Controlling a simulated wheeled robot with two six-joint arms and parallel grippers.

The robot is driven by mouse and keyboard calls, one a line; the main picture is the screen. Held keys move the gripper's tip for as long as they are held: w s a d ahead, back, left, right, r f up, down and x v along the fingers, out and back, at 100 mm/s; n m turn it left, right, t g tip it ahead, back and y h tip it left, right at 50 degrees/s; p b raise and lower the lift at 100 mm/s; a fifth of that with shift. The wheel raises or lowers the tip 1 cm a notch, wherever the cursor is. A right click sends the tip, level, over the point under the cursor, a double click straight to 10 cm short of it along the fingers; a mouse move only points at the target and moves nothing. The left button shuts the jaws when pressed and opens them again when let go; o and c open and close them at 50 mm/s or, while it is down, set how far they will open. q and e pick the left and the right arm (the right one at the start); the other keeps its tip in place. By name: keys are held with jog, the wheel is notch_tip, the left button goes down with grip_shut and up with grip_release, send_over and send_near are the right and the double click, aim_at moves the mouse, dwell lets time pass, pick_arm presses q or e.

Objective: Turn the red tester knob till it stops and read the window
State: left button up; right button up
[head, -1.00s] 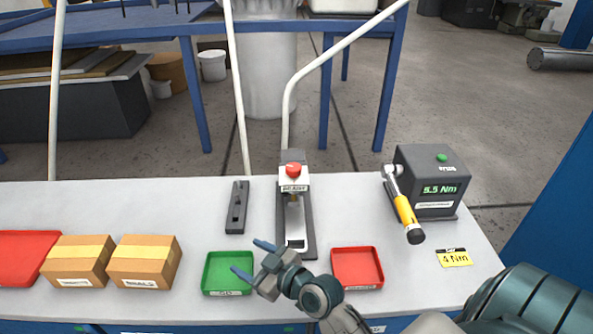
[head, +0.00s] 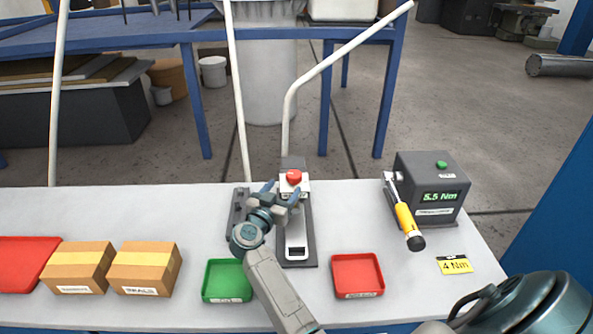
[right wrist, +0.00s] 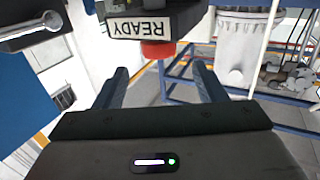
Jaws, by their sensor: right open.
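In the right wrist view the knob (right wrist: 158,50) shows beyond and between my fingertips, under a dark housing whose label reads READY upside down (right wrist: 138,29). My right gripper (head: 282,191) is open, its two fingers spread in front of the tester head at about knob height. In the right wrist view the right gripper (right wrist: 160,80) is empty, with no finger touching the knob. My left gripper is not in view.
A green tray (head: 226,297) and a red tray (head: 358,293) flank the tester's front. A dark fixture (head: 237,212) stands left, partly behind my arm. A torque checker (head: 428,180) reading 5.5 Nm, a yellow-handled wrench (head: 405,216) and a 4 Nm card (head: 454,264) are right.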

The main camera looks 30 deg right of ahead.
aim_at(297, 170)
jog(key=p+x, duration=0.2)
jog(key=x, duration=0.8)
jog(key=shift+p, duration=0.3)
jog(key=c, duration=1)
jog(key=shift+o, duration=0.2)
jog(key=shift+g, duration=0.3)
